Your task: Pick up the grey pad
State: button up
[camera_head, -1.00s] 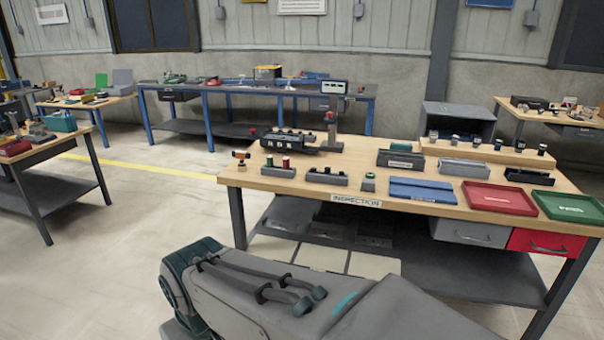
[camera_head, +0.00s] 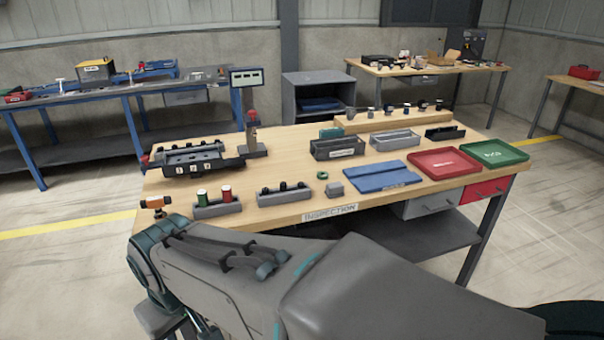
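A small light-grey block (camera_head: 335,188), which may be the grey pad, sits near the front edge of the wooden inspection bench (camera_head: 290,200). A green ring (camera_head: 322,175) lies just behind it, and a folded blue mat (camera_head: 380,177) is to its right. My arm stretches across the foreground, below the bench's front edge in the picture. My gripper's fingers do not show, so I cannot see whether they hold anything.
Red (camera_head: 445,163) and green (camera_head: 494,153) trays are at right. Grey bins (camera_head: 337,149) and a display post (camera_head: 249,115) stand behind.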

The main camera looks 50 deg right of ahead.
aim_at(335, 190)
jog(key=z, duration=0.8)
jog(key=i, duration=0.75)
jog(key=z, duration=1.25)
jog(key=i, duration=0.3)
jog(key=z, duration=0.2)
